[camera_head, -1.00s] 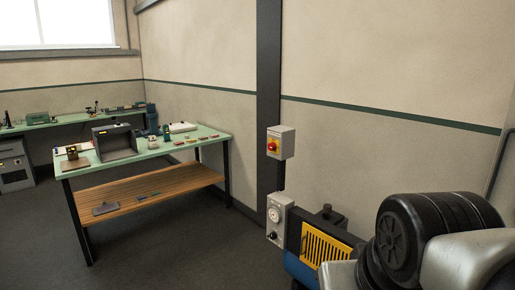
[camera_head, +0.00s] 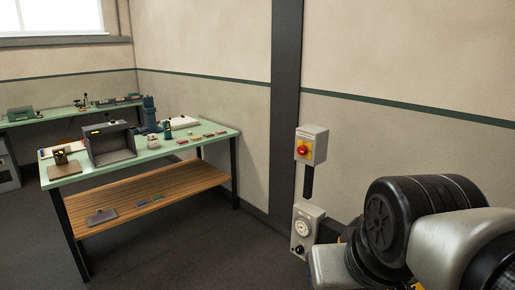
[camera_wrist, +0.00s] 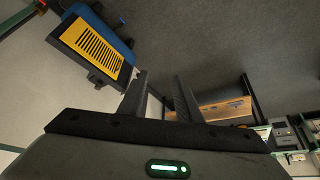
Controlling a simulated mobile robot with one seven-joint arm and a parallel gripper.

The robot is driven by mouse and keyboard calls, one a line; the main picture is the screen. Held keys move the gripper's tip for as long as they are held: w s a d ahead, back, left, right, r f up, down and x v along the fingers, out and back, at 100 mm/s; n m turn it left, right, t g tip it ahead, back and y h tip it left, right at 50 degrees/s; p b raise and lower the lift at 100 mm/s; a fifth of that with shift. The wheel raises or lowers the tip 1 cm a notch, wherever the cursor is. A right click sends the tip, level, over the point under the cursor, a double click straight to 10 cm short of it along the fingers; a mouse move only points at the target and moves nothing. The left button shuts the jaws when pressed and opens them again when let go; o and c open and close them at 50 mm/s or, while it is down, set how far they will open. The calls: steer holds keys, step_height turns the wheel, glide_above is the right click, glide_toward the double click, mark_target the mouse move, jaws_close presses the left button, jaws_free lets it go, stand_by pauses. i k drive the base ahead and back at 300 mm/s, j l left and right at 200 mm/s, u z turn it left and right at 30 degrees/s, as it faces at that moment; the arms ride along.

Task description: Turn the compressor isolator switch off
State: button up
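The isolator switch (camera_head: 302,150) is a red knob on a yellow plate. It sits on the front of a grey box (camera_head: 320,145) on the dark wall post, right of centre in the head view. The knob's position is too small to read. A small red patch shows at the upper left edge of the wrist view, too cut off to identify surely. The blue and yellow compressor (camera_wrist: 92,45) is at the upper left of the wrist view. My gripper (camera_wrist: 160,88) is open and empty in the wrist view, clear of the switch. My arm hides most of the compressor in the head view.
A second grey box (camera_head: 315,222) with a round dial is below the switch. A green-topped workbench (camera_head: 130,162) with a wooden lower shelf (camera_head: 150,196) carries several instruments on the left. Another bench (camera_head: 50,118) stands behind. Open floor (camera_head: 190,255) lies in front.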

mark_target(301, 150)
steer(key=i+j, duration=1.5)
